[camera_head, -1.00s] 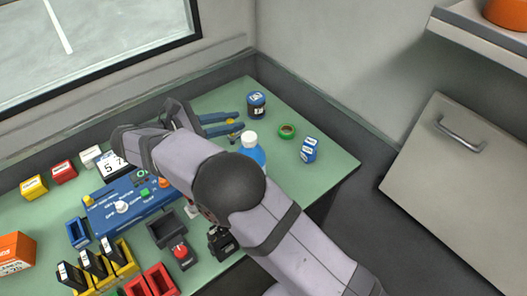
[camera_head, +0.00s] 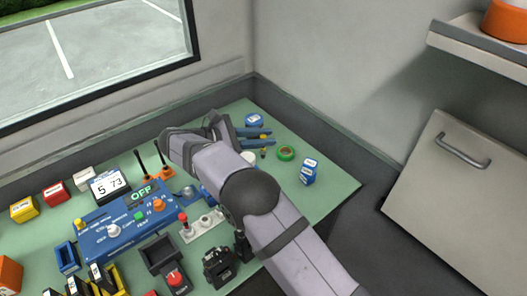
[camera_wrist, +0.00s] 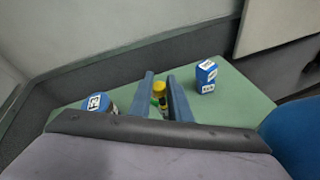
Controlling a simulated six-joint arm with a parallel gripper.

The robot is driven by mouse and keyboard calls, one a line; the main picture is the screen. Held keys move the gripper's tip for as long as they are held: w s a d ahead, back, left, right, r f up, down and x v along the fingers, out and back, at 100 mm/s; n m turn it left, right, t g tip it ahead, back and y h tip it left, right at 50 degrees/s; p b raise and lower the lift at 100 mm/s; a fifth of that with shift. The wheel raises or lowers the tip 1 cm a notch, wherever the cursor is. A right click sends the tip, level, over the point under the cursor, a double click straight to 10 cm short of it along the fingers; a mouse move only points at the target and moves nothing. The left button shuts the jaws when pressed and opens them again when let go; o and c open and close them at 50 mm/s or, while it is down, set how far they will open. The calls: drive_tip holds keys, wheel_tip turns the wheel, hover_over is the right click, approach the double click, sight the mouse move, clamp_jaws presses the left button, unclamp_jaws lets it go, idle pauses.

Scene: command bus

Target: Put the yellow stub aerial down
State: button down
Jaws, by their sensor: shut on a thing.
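My gripper (camera_head: 268,137) is over the far right part of the green bench, with its two blue fingers pointing right. In the wrist view my gripper (camera_wrist: 161,78) is shut on the yellow stub aerial (camera_wrist: 159,87), whose yellow top shows between the fingers with a dark part below. In the head view a small yellow bit of the aerial (camera_head: 263,151) shows by the nearer finger; most of it is hidden. I cannot tell whether its lower end touches the bench.
A blue jar (camera_head: 254,119) is just behind the fingers. A white-capped blue bottle is partly hidden by my arm. The bench's right front corner is clear.

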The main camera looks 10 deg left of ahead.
sight(262, 150)
drive_tip(key=shift+f, duration=2.45)
drive_tip(key=shift+f, duration=0.15)
drive_tip(key=c, duration=1.6)
unclamp_jaws()
drive_tip(key=shift+c, duration=0.2)
drive_tip(key=shift+r+p, duration=0.2)
drive_tip(key=shift+p, duration=0.1)
drive_tip(key=b+v, duration=0.1)
drive_tip(key=v, duration=1.1)
drive_tip(key=shift+b, duration=0.3)
